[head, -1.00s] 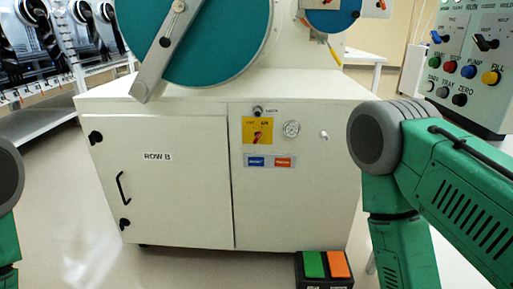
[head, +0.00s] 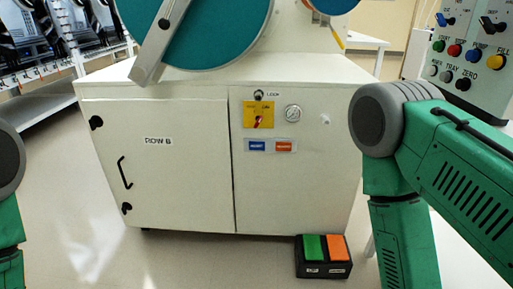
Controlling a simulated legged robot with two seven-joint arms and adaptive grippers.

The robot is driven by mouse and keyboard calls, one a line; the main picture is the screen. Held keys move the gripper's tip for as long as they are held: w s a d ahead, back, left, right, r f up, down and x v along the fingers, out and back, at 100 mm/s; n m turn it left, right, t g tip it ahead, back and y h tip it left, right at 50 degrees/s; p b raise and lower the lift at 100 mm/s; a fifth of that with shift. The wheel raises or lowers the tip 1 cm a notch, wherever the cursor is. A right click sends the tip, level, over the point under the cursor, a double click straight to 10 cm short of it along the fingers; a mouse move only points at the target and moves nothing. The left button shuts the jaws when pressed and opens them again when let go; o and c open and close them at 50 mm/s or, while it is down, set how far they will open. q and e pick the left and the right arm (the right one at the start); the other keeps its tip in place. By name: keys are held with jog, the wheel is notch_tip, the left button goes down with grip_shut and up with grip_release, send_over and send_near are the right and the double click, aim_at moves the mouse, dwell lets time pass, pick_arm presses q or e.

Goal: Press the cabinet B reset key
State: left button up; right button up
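The white cabinet (head: 180,185) stands ahead, with a door label that appears to read "ROW B". On its right front panel are a small round lock (head: 258,95), a yellow plate with a red rotary switch (head: 258,121), and a blue key or label (head: 257,146) beside an orange one (head: 284,146). Their lettering is too small to read, so I cannot tell which is the reset key. Both my green arms show at the picture's sides, the left only at the edge. Neither gripper is in view.
A pedal box with green (head: 312,248) and orange (head: 337,247) pads sits on the floor by the cabinet's lower right. A control panel (head: 475,60) with coloured buttons is at upper right. A gauge (head: 293,113) is on the cabinet front. Floor at lower left is clear.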

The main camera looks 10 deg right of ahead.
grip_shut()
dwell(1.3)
